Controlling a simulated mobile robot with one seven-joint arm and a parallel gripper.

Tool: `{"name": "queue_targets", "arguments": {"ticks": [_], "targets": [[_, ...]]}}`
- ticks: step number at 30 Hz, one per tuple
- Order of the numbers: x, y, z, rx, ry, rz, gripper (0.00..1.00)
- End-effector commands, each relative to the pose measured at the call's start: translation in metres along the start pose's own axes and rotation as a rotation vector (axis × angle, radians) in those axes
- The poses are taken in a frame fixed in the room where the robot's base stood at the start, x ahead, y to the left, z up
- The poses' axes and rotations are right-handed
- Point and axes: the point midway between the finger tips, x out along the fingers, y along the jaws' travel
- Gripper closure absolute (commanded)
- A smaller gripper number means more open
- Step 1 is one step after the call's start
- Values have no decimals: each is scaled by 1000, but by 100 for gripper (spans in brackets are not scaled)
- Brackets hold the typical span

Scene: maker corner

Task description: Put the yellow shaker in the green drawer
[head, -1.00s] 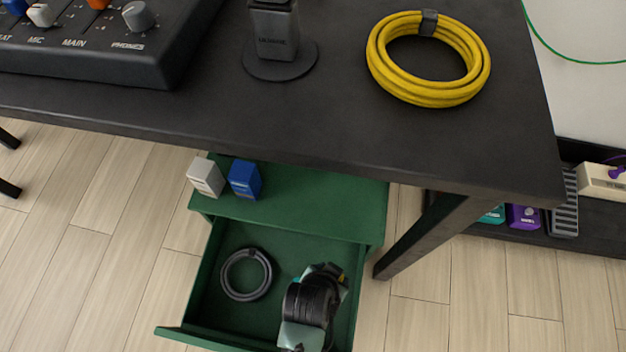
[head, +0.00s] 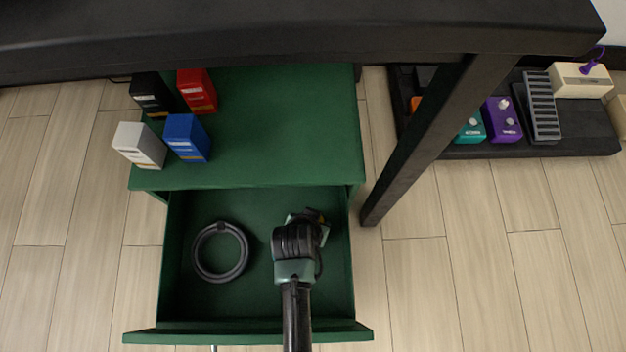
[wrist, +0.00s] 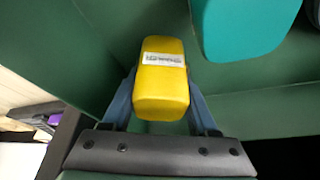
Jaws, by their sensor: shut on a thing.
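The yellow shaker (wrist: 162,82) is between the two fingers of my gripper (wrist: 162,95) in the wrist view, with a small white label facing the camera. My gripper is shut on it. The green drawer (head: 263,335) is pulled open in the head view. My gripper (head: 312,222) is over the right part of the drawer there, with my arm coming in over the drawer front. My wrist hides the shaker in the head view. Green surfaces surround the shaker in the wrist view. I cannot tell whether it touches the drawer floor.
A dark coiled cable (head: 219,251) lies in the drawer's left half. White (head: 139,146), blue (head: 187,138), black (head: 152,94) and red (head: 197,91) boxes stand on the cabinet top. A teal object (wrist: 240,25) is near the shaker. A table leg (head: 425,145) stands right.

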Motion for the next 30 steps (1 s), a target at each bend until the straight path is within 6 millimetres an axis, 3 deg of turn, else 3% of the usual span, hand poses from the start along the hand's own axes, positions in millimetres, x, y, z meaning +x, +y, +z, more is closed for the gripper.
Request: {"name": "queue_targets", "arguments": {"ticks": [8,26,27,30], "targets": [[17,-15,-33,0,7,-1,100],[26,-14,-26,0,-1,0,100],[26,-14,-26,0,-1,0,35],[26,-14,-26,0,-1,0,17]]}}
